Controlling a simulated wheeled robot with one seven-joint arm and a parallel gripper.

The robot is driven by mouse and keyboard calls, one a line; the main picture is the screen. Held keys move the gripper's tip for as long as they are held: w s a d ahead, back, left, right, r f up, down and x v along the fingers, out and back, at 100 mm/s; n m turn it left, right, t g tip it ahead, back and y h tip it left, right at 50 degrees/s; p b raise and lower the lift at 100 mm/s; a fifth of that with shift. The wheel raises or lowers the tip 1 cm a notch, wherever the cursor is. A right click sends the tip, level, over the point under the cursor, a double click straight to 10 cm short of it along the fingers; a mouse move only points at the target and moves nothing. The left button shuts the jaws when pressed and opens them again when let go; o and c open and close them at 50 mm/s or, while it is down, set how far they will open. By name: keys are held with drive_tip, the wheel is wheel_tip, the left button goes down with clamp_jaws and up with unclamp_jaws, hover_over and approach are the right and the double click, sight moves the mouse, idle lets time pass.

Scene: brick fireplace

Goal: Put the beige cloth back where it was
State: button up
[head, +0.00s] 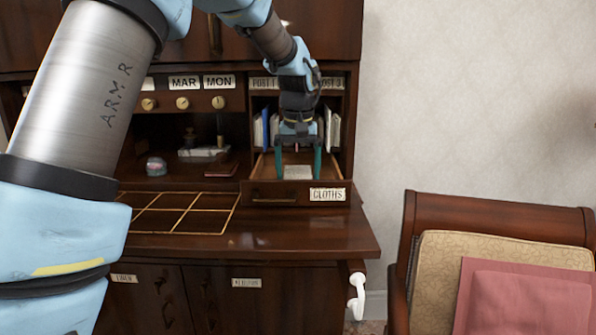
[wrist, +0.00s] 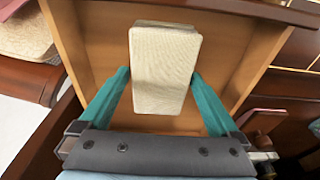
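The beige cloth (wrist: 163,70) is a folded rectangular block. It is inside the open drawer (wrist: 90,30) labelled CLOTHS, and in the head view the cloth (head: 298,172) shows between my fingers. My gripper (head: 297,172) points down over the drawer from above. In the wrist view the teal fingers of my gripper (wrist: 159,74) are spread wide, one on each side of the cloth. The fingertips are close to its sides; whether they touch it is hard to tell. The cloth appears to lie on the drawer's floor.
The drawer front (head: 275,194) juts over the desk top (head: 300,232). Upright papers (head: 332,130) stand in slots behind my gripper. A gold-lined grid (head: 178,212) lies to the left. A chair (head: 500,212) with a pink cushion (head: 525,300) stands at right.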

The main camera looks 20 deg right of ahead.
sight(298, 175)
wheel_tip(298, 175, up, 12)
drive_tip(key=s+b, duration=0.1)
drive_tip(key=shift+s+a, duration=0.3)
drive_tip(key=shift+a, duration=0.05)
drive_tip(key=shift+r, duration=0.1)
idle(0.5)
drive_tip(key=w+a+f+n+p, duration=0.15)
drive_tip(key=a+p, duration=0.35)
drive_tip(key=a, duration=0.5)
drive_tip(key=a+f+n+p, duration=0.1)
drive_tip(key=a+f+p, duration=0.25)
drive_tip(key=a, duration=0.75)
drive_tip(key=s+a+f+n+p, duration=0.1)
drive_tip(key=s+a+f+p, duration=0.2)
drive_tip(key=s+a+p, duration=0.3)
drive_tip(key=s+a, duration=0.4)
drive_tip(key=a, duration=0.5)
drive_tip(key=shift+s+f+y, duration=0.15)
drive_tip(key=shift+s+y, duration=0.15)
drive_tip(key=shift+s, duration=0.1)
drive_tip(key=shift+c, duration=0.4)
